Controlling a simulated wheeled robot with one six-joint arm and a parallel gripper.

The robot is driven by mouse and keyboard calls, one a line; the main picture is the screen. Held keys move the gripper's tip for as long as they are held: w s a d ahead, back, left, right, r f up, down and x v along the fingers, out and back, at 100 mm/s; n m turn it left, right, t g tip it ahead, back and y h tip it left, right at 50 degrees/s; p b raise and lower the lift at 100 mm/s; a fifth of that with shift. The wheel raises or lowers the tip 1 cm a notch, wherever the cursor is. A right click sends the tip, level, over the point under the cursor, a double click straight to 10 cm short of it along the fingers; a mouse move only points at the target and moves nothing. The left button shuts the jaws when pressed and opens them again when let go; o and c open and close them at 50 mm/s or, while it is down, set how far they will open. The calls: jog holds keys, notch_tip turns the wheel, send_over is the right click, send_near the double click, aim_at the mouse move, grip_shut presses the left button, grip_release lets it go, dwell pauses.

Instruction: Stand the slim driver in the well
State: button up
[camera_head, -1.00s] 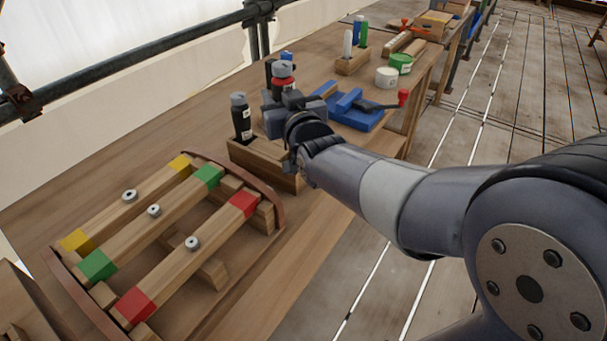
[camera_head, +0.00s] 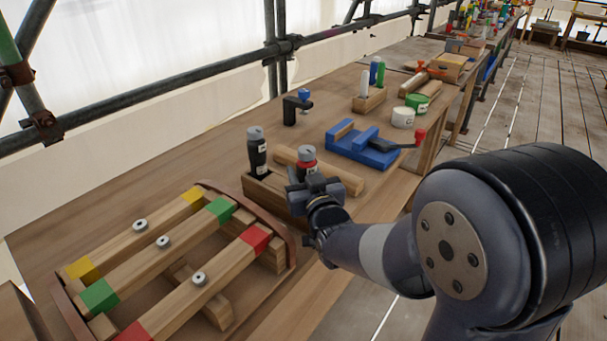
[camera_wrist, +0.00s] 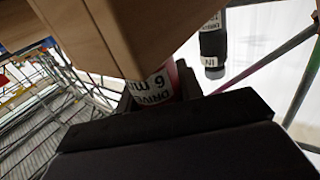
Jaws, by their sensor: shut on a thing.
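The red driver (camera_head: 306,167), with a white label reading "6 m…", is held upright in my gripper (camera_head: 308,188). It is at the right end of the wooden block (camera_head: 267,197). In the wrist view the driver's label (camera_wrist: 157,88) shows between the jaws (camera_wrist: 165,98); its lower part is hidden by the wood (camera_wrist: 115,35). I cannot tell whether its end is in the well or just above it. The black driver (camera_head: 257,152) stands upright at the block's left end; it also shows in the wrist view (camera_wrist: 213,45).
A frame of wooden bars with coloured ends (camera_head: 180,250) lies at the left. A blue vise (camera_head: 362,145) sits beyond the block, with a wooden cylinder (camera_head: 338,178) nearer. A black clamp (camera_head: 296,108) stands by the back edge.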

jog(key=shift+f, duration=0.1)
jog(key=o, duration=1.2)
jog(key=v, duration=1.2)
jog(key=shift+w, duration=0.1)
